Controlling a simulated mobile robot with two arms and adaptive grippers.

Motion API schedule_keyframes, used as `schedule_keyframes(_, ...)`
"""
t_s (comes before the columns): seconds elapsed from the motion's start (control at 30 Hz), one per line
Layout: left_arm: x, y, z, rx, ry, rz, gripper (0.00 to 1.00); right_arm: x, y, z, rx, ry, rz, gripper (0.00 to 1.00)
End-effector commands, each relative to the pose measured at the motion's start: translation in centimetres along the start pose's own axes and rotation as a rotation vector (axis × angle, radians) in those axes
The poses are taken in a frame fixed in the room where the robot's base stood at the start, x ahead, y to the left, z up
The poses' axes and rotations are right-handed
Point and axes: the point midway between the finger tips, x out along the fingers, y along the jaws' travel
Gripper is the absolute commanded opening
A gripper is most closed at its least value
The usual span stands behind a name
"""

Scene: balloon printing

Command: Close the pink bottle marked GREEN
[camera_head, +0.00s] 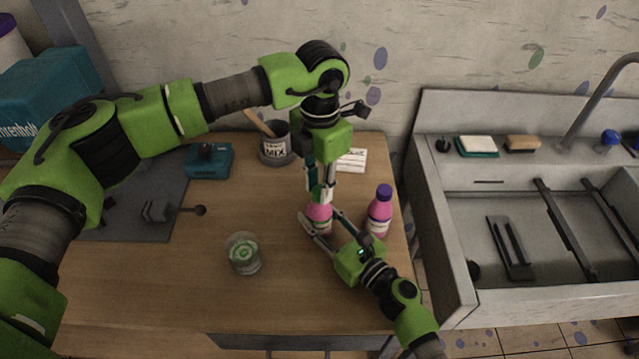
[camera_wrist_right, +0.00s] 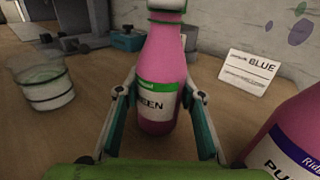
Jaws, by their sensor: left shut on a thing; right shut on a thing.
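The pink bottle marked GREEN (camera_wrist_right: 163,75) stands upright on the table between the fingers of my right gripper (camera_wrist_right: 164,125); in the head view the bottle (camera_head: 320,212) is partly covered by both grippers. My right gripper (camera_head: 322,228) is shut around its body from the front right. My left gripper (camera_head: 319,192) points down directly above the bottle and is shut on what looks like its cap, mostly hidden by the fingers. A green edge (camera_wrist_right: 167,4) shows at the bottle's top in the wrist view; I cannot tell if the cap is seated.
A second pink bottle with a purple cap (camera_head: 380,208) stands close to the right. A glass with green contents (camera_head: 243,253) stands front left. A MIX cup (camera_head: 276,146) and a white card (camera_head: 351,160) are behind. The table's front left is clear.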

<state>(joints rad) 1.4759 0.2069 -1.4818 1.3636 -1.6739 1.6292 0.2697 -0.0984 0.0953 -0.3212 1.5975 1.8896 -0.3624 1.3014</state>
Motion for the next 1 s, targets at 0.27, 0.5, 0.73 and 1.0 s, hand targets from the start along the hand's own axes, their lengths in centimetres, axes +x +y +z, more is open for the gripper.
schedule_keyframes(0.27,-0.03,0.16,0.02,0.482,0.0,0.006,0.17,0.0,0.0,-0.01,0.001,0.0,0.0,0.0)
schedule_keyframes(0.5,0.01,0.21,0.08,0.902,-0.001,0.008,0.17,-0.01,0.0,-0.02,0.0,0.0,0.0,0.0)
schedule_keyframes(0.73,0.04,0.27,0.14,1.303,0.0,0.011,0.17,-0.01,0.0,-0.02,0.0,0.0,0.0,0.0)
schedule_keyframes(1.0,0.03,0.31,0.26,1.775,0.0,0.015,0.17,-0.02,0.01,-0.03,0.0,0.001,0.0,0.0)
